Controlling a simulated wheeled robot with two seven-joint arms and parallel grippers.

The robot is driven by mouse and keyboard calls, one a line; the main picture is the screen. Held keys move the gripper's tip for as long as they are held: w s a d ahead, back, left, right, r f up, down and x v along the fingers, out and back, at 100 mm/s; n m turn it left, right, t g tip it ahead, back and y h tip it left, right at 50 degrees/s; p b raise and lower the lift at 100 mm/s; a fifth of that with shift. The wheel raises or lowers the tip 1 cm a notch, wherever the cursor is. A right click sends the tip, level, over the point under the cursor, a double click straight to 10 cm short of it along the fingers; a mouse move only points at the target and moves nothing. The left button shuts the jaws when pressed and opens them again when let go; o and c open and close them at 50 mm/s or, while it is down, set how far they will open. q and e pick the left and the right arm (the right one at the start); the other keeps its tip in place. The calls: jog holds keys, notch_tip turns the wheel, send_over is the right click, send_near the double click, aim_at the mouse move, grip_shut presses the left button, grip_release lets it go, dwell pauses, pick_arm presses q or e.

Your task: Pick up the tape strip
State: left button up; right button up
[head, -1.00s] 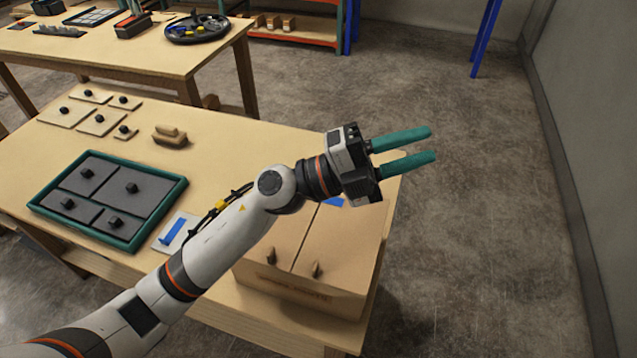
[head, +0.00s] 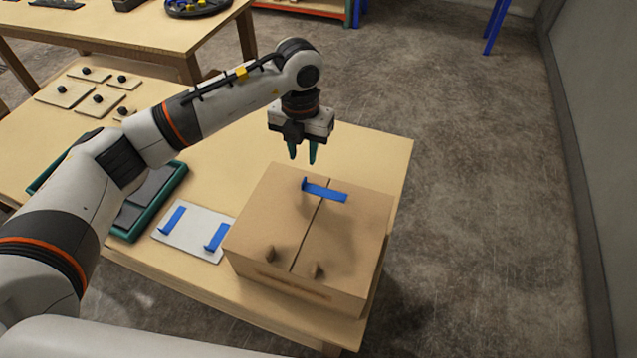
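A blue tape strip (head: 326,192) lies across the seam on top of the cardboard box (head: 270,222), near its back, with its left end turned up. Two more blue tape strips, a left one (head: 172,220) and a right one (head: 216,238), sit on a white card (head: 188,242) left of the box. My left gripper (head: 302,158) points down above the table behind the box's back edge. Its teal fingers are apart with nothing between them. My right gripper is not in view.
A teal-rimmed tray (head: 178,188) is partly hidden behind my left arm. Several flat wooden pieces with black knobs (head: 66,94) lie at the table's far left. The table (head: 385,152) is bare behind and right of the box.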

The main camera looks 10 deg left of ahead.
aim_at(304, 181)
pick_arm(q)
notch_tip(304, 181, down, 2)
jog(key=shift+s+f+p, duration=0.1)
jog(key=shift+f+p, duration=0.5)
jog(key=shift+p, duration=0.15)
jog(key=f, duration=0.1)
jog(key=f+p, duration=0.2)
jog(key=shift+s+f, duration=0.25)
jog(key=shift+f, duration=0.5)
jog(key=shift+w, duration=0.1)
grip_shut()
